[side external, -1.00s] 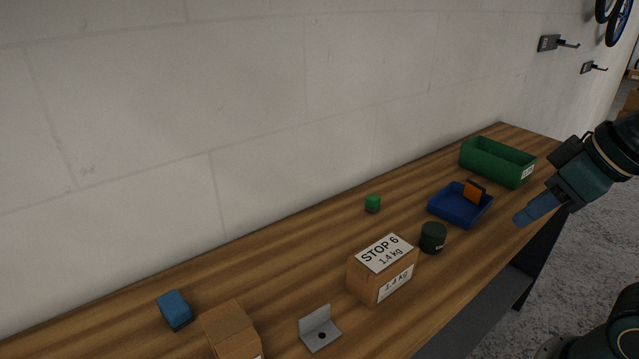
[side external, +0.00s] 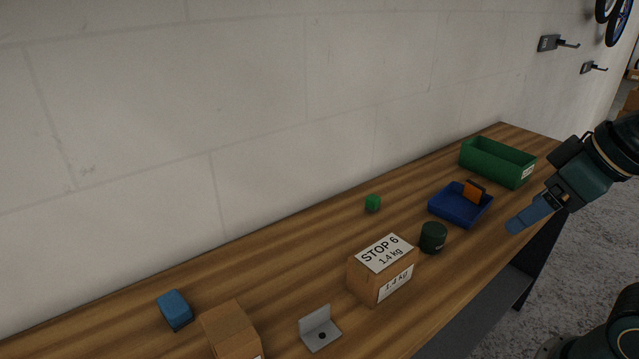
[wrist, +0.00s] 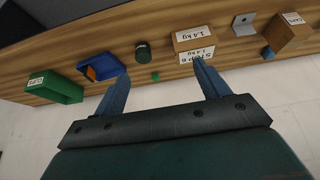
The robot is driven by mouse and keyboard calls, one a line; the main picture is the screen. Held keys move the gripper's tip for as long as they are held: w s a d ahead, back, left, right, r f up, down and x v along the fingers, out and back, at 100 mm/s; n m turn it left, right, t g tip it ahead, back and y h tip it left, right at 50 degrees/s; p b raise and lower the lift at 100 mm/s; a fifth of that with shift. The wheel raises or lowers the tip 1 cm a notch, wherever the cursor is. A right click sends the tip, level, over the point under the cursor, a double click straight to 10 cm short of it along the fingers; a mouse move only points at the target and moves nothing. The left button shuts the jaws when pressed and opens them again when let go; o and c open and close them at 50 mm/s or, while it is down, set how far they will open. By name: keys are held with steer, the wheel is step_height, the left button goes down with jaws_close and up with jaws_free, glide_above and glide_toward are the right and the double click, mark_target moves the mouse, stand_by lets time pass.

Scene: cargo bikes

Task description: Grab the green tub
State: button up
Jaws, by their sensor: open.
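A short, round, dark green tub (side external: 433,237) stands upright on the wooden bench, between the cardboard box and the blue tray. It also shows in the wrist view (wrist: 142,52), beyond the fingertips and between the lines of the two fingers. A larger green rectangular bin (side external: 497,161) stands at the far right end; in the wrist view the bin (wrist: 52,88) is at the left. My gripper (side external: 514,227) is open and empty, apart from everything, to the right of the round tub in the side view. Both blue fingers (wrist: 162,70) show spread in the wrist view.
A blue tray (side external: 460,208) holds an orange piece (side external: 474,192). A STOP 6 box (side external: 368,285) stands left of the round tub. A green cube (side external: 372,203), blue block (side external: 175,309), metal bracket (side external: 320,330) and another box (side external: 232,332) are on the bench (side external: 290,255). The wall runs behind.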

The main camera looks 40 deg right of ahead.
steer(key=shift+w, duration=0.1)
steer(key=n+g, duration=0.6)
steer(key=n, duration=1.2)
glide_above(435, 229)
step_height(435, 229, down, 6)
steer(key=shift+f, duration=0.15)
steer(key=shift+f, duration=4.3)
steer(key=shift+f, duration=0.1)
